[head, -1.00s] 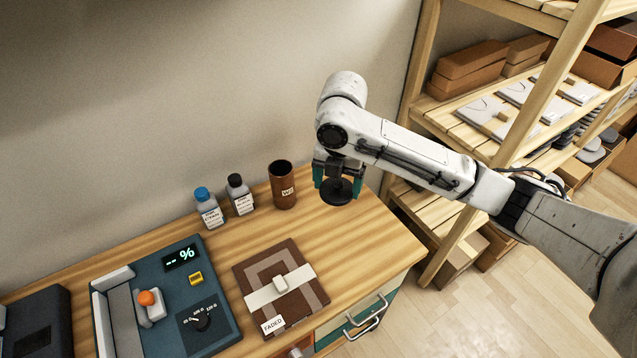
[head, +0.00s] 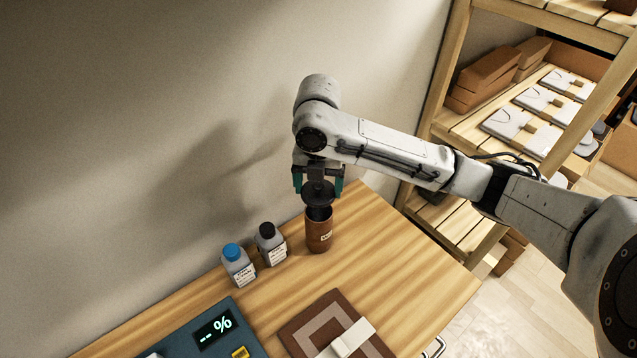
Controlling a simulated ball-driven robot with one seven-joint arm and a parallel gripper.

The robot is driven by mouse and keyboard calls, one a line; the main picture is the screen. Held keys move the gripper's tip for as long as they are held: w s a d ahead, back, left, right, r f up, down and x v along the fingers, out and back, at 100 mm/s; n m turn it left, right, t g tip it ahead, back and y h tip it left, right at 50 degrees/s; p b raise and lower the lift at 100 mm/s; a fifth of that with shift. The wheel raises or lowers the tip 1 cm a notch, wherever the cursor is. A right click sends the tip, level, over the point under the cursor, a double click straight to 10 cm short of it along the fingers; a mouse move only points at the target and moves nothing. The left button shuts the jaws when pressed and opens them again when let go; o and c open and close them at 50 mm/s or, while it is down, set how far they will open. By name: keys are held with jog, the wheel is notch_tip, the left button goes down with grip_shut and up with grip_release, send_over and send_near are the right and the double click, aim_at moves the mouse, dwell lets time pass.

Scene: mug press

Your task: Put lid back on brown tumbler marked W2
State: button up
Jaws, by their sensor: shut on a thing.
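The brown tumbler (head: 318,236) stands upright on the wooden bench near the wall, with a pale label that is partly legible. My gripper (head: 319,186) is above the tumbler, its teal fingers shut on a dark round lid (head: 319,196). The lid is over the tumbler's mouth and looks slightly tilted. A dark strip of the tumbler's opening shows just under the lid, so the lid appears to be apart from the rim. The lid hides the far part of the mouth.
A bottle with a blue cap (head: 239,266) and a bottle with a black cap (head: 270,245) stand just left of the tumbler. A teal device with a display (head: 214,328) and a brown patterned board (head: 316,318) lie nearer. The bench (head: 385,245) is clear right of the tumbler.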

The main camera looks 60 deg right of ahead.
jog(key=shift+f+b, duration=2.1)
jog(key=shift+f, duration=0.75)
jog(key=shift+f, duration=0.2)
jog(key=o, duration=0.9)
jog(key=shift+r, duration=0.15)
jog(key=shift+r+p, duration=2.5)
jog(key=shift+r, duration=0.9)
jog(key=shift+c, duration=0.2)
grip_shut()
